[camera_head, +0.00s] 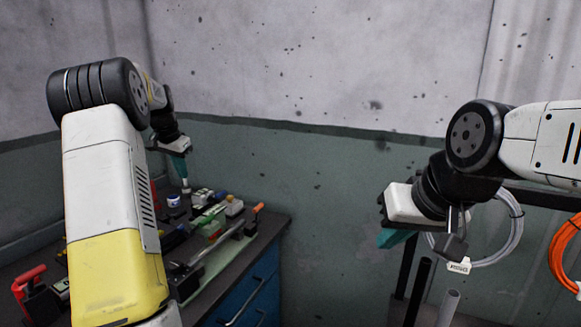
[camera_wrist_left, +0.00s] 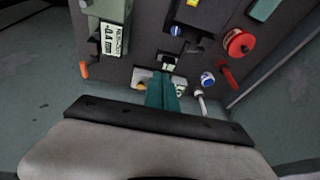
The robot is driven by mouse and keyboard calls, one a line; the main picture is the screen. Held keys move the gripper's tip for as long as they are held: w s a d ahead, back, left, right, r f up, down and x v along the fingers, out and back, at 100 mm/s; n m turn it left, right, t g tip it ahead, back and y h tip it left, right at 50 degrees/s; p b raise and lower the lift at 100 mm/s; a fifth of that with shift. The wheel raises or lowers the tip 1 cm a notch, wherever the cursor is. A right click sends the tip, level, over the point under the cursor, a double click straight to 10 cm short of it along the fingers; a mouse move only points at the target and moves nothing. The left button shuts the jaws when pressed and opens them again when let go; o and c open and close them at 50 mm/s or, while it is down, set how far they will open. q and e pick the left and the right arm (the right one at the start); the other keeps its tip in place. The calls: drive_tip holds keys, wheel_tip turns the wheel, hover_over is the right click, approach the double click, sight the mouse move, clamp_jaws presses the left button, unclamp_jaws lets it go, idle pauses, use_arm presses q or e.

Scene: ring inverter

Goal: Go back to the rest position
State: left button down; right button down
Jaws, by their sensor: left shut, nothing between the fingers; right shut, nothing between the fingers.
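My left gripper (camera_head: 181,168) shows in the head view above the back of the workbench, its teal fingers pointing down. In the left wrist view its teal fingers (camera_wrist_left: 162,92) are together, with nothing between them, over the cluttered bench top. My right gripper (camera_head: 392,238) is at the right of the head view, in front of the wall, with its teal fingers closed and pointing down. It is clear of the bench. The large white and yellow link of my left arm hides part of the bench.
The workbench (camera_head: 270,222) with blue drawers (camera_head: 250,300) carries tools and small parts. A red-handled tool (camera_head: 28,280) lies at its left. A grey cable coil (camera_head: 512,225) and an orange cable coil (camera_head: 560,258) hang at the right. The wall between bench and right gripper is bare.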

use_arm(q)
drive_tip(key=s+d+r+n+t+h, duration=0.1)
drive_tip(key=s+d+r, duration=0.4)
drive_tip(key=s+d, duration=0.35)
drive_tip(key=s+d+r+n, duration=0.1)
drive_tip(key=s+d+r, duration=0.4)
drive_tip(key=s+d, duration=0.35)
drive_tip(key=s+d+f, duration=0.3)
drive_tip(key=s+d, duration=0.1)
drive_tip(key=s, duration=0.6)
drive_tip(key=s+d+f+n+t+h, duration=0.1)
drive_tip(key=s+d+f, duration=0.2)
drive_tip(key=s, duration=0.7)
drive_tip(key=shift+s+d, duration=0.3)
drive_tip(key=shift+d, duration=0.2)
